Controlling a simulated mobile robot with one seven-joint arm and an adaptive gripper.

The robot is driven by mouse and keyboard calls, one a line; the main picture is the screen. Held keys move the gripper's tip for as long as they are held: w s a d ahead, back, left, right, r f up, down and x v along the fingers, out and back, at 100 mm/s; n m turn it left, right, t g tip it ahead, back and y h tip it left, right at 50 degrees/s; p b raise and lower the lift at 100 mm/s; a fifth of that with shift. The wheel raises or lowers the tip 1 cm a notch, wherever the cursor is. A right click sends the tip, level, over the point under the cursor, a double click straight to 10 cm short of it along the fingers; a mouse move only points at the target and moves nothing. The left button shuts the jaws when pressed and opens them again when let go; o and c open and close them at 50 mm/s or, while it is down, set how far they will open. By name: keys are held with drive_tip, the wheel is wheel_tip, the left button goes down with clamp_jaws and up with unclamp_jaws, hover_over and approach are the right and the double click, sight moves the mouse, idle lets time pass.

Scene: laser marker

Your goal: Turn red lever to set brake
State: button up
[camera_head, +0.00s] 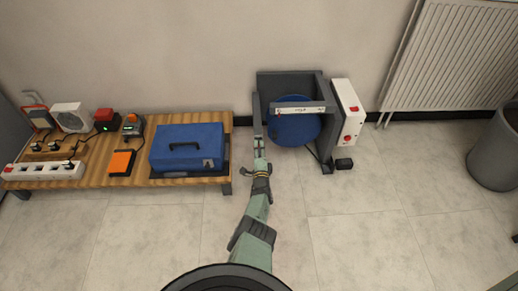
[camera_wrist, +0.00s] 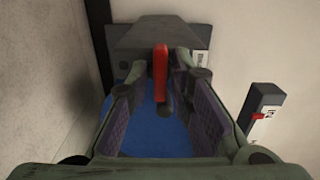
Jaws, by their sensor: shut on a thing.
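The red lever (camera_wrist: 161,72) stands upright in the middle of the wrist view, with a dark rounded end at its lower tip. It sits in front of a dark grey housing (camera_wrist: 150,35). My gripper (camera_wrist: 159,80) has its padded fingers on both sides of the lever and is shut on it. In the head view my gripper (camera_head: 260,145) reaches the left side of the grey machine frame (camera_head: 291,82), and the lever cannot be made out there. A blue disc (camera_head: 296,128) sits inside the frame and shows behind the fingers in the wrist view (camera_wrist: 150,136).
To the left a low wooden table (camera_head: 135,182) carries a blue toolbox (camera_head: 187,148), a power strip (camera_head: 42,171) and small devices. A radiator (camera_head: 450,55) and grey bin (camera_head: 495,150) are at right. Floor in front is clear.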

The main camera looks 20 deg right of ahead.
clamp_jaws()
drive_tip(key=shift+f+m+b, duration=0.1)
drive_tip(key=shift+m+b, duration=0.4)
drive_tip(key=shift+b, duration=0.05)
drive_tip(key=shift+m+b, duration=0.9)
drive_tip(key=shift+m, duration=7.5)
drive_tip(key=o, duration=0.6)
unclamp_jaws()
